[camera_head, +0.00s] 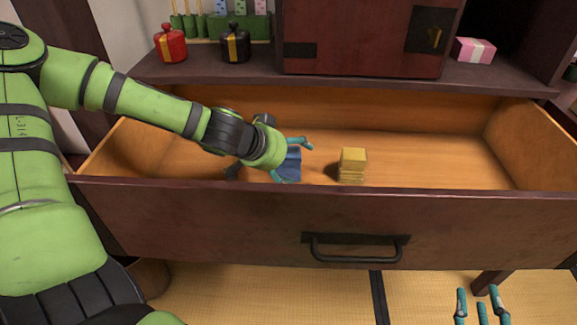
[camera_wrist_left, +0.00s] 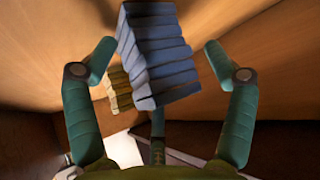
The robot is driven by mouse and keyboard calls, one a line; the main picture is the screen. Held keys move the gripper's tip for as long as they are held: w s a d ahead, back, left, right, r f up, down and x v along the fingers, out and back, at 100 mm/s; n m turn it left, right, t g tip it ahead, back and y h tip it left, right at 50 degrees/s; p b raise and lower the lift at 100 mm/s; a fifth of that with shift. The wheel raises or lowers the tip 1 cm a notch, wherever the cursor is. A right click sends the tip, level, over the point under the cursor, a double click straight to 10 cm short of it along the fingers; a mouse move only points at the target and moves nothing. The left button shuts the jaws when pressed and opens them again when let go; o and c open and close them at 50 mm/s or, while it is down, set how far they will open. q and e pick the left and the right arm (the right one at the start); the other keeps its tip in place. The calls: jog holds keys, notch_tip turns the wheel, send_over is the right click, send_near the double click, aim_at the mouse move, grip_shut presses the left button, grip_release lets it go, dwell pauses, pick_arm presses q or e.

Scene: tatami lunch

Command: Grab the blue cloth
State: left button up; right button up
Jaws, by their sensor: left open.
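The blue cloth (camera_head: 293,165) is a folded stack inside the open drawer, partly hidden by my left gripper (camera_head: 293,160). In the left wrist view, the blue cloth (camera_wrist_left: 158,55) lies between the spread fingers of my left gripper (camera_wrist_left: 158,58), with a gap on both sides. My left gripper is open and reaches down into the drawer around the cloth. My right gripper (camera_head: 480,300) shows at the bottom right, outside the drawer and far from the cloth; its fingers are apart and nothing shows between them.
A folded yellow cloth (camera_head: 352,165) stands in the drawer (camera_head: 430,160) just right of the blue one; it also shows in the left wrist view (camera_wrist_left: 120,88). The drawer's right side is empty. Its front wall has a dark handle (camera_head: 356,250). Small jars (camera_head: 171,45) stand on the ledge behind.

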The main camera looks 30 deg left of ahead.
pick_arm(q)
jog(key=c, duration=1.1)
jog(key=shift+r, duration=0.1)
